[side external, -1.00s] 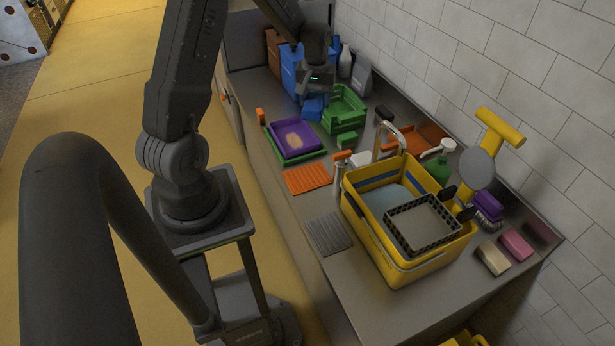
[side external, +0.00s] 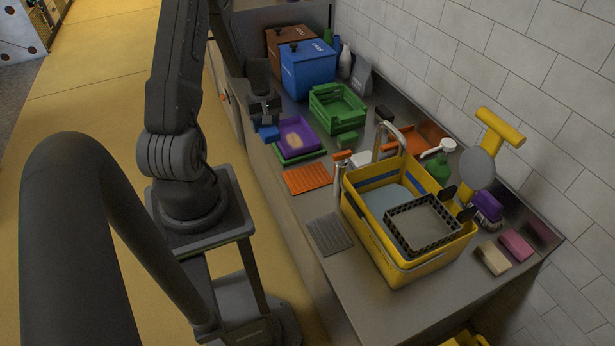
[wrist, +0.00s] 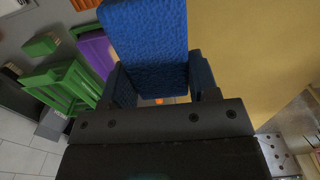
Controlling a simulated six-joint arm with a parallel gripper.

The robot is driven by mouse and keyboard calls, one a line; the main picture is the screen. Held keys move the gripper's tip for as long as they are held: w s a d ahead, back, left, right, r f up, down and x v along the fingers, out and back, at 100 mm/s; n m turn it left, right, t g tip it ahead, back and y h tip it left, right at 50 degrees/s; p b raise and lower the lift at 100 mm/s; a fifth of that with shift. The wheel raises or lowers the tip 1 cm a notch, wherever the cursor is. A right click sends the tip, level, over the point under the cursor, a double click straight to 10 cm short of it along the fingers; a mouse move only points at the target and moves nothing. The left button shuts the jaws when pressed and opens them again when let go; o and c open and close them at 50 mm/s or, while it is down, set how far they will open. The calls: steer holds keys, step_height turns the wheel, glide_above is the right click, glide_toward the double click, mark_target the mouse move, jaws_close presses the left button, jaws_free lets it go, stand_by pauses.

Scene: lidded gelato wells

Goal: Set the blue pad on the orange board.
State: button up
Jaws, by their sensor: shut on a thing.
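The blue pad (side external: 268,133) is held in my gripper (side external: 266,120), which is shut on it, above the counter's front edge by the purple tray. In the wrist view the pad (wrist: 146,45) fills the top middle between the fingers of my gripper (wrist: 160,84). The ribbed orange board (side external: 306,178) lies flat and bare on the counter, below and to the right of the pad in the side view. An orange ribbed piece that looks like this board (wrist: 86,30) shows at the upper left of the wrist view.
The purple tray (side external: 313,147) sits on a green one between the pad and board. A green crate (side external: 326,122), blue bin (side external: 306,75) and brown bin (side external: 283,42) stand behind. A tap (side external: 340,180), yellow tub (side external: 400,263) and grey ribbed mat (side external: 329,233) are near the board.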

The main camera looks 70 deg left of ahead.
step_height(320, 180, down, 7)
glide_above(305, 172)
step_height(305, 172, down, 7)
steer(key=shift+d+f, duration=0.1)
steer(key=shift+f, duration=2.1)
steer(key=shift+f, duration=0.15)
steer(key=o, duration=1)
